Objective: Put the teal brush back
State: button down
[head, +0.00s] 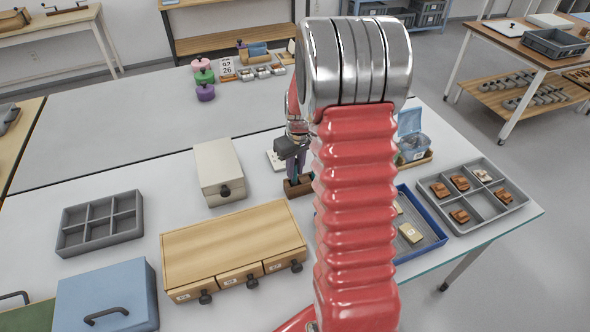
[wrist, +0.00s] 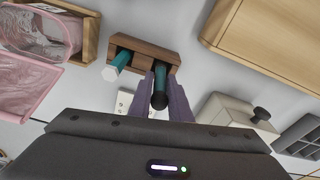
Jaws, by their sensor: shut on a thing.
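My gripper (wrist: 160,98) is shut on a teal brush (wrist: 160,76) with a dark end, held between its purple fingers. The brush's far end meets the right part of a brown wooden holder (wrist: 148,50) in the wrist view. I cannot tell how deep it sits in the holder. A second teal handle with a white end (wrist: 121,62) stands in the holder's left part. In the head view my gripper (head: 294,166) is just above the holder (head: 297,188), and my arm hides part of this area.
A wooden drawer box (head: 230,240) and a white box (head: 218,170) stand left of the holder. A blue tray (head: 432,228) and a grey compartment tray with sherds (head: 480,232) lie to the right. A grey empty tray (head: 100,222) is at far left.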

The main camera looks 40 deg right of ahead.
aim_at(297, 185)
jog(key=shift+f, duration=0.25)
jog(key=shift+f, duration=0.1)
jog(key=c, duration=1.6)
grip_release()
jog(key=shift+c, duration=0.2)
notch_tip(297, 185, up, 12)
jog(key=s, duration=0.1)
jog(key=shift+s, duration=0.25)
jog(key=shift+a, duration=0.15)
